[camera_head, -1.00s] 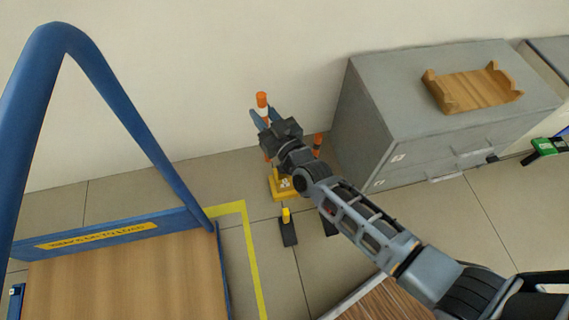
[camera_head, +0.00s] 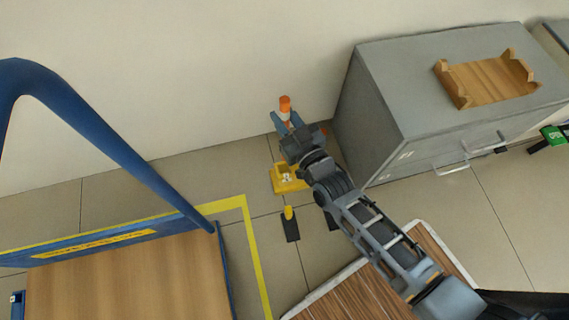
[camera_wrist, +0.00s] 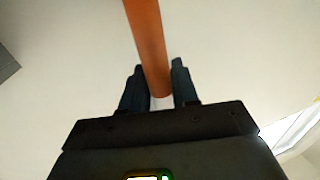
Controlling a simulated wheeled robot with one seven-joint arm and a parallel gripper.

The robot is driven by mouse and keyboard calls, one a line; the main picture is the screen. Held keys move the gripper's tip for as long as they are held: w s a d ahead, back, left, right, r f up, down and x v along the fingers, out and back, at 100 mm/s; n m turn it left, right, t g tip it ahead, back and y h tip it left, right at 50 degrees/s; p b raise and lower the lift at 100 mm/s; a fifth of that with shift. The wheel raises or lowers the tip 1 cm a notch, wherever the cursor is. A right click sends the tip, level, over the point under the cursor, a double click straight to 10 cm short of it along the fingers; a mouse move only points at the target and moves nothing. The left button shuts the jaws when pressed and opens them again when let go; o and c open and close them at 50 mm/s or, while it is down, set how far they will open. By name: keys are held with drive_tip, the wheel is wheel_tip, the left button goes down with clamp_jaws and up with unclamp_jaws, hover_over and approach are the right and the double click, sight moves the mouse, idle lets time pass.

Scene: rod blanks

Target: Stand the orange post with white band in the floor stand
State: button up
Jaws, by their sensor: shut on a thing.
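My gripper (camera_head: 283,120) is shut on the orange post with white band (camera_head: 285,101). Whether the post's lower end touches the stand cannot be told.
A small yellow and black object (camera_head: 290,226) lies in front of the stand. A bit of another orange thing (camera_head: 323,131) shows right of my gripper. A grey cabinet (camera_head: 400,80) bears a wooden tray (camera_head: 490,80). A blue-framed cart (camera_head: 120,150) is at left; the wall is close behind.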

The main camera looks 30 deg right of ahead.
wheel_tip(320, 180, down, 18)
drive_tip(key=b, duration=0.8)
drive_tip(key=shift+f+b, duration=0.1)
drive_tip(key=shift+b, duration=0.35)
drive_tip(key=o, duration=0.8)
drive_tip(key=s+p, duration=0.1)
drive_tip(key=s, duration=0.3)
drive_tip(key=s+p, duration=0.1)
drive_tip(key=s, duration=0.3)
drive_tip(key=s+p, duration=0.1)
drive_tip(key=s, duration=0.3)
drive_tip(key=shift+a, duration=0.35)
